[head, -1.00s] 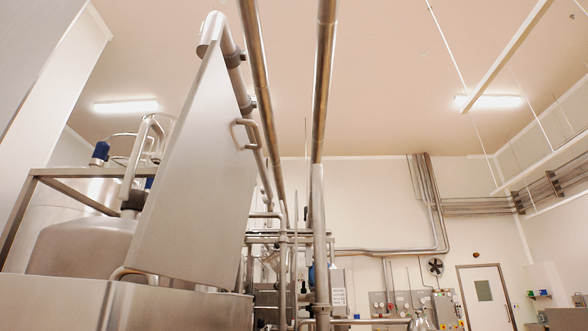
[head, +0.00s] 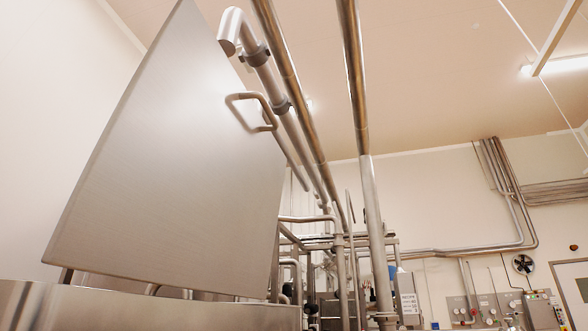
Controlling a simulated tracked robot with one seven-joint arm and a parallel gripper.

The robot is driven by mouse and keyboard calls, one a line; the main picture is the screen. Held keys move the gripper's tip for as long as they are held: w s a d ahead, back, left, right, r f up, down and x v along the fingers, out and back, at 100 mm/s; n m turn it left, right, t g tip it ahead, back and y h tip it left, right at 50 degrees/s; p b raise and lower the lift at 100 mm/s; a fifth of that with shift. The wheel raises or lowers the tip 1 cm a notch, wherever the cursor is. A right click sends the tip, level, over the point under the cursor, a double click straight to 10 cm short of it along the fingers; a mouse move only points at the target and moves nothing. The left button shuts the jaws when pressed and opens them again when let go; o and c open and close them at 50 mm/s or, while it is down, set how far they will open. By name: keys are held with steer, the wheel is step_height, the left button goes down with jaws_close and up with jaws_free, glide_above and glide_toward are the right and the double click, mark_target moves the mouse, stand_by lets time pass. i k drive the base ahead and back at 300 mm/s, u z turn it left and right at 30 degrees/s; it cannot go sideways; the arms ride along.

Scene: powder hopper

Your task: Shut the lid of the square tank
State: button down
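The lid (head: 180,165) is a large flat brushed-steel plate standing raised and tilted at the left of the head view. A bent bar handle (head: 254,108) sticks out near its upper right edge. Short supports show below the lid, at the top of the square tank (head: 170,312), whose steel wall crosses the bottom left. The tank's opening is not visible from this low angle. My gripper is not in view.
Long steel pipes (head: 370,200) run upward right of the lid. Pipework and frames (head: 340,275) stand behind the tank. Wall-mounted panels (head: 490,308) and a fan (head: 523,263) are at the far right. The floor is not visible.

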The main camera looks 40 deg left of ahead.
mark_target(181, 186)
steer(key=i, duration=0.15)
steer(key=u, duration=2.45)
steer(key=k, duration=0.9)
steer(key=u, duration=0.2)
steer(key=i, duration=0.9)
steer(key=z, duration=0.2)
steer(key=k, duration=0.3)
steer(key=u, duration=0.05)
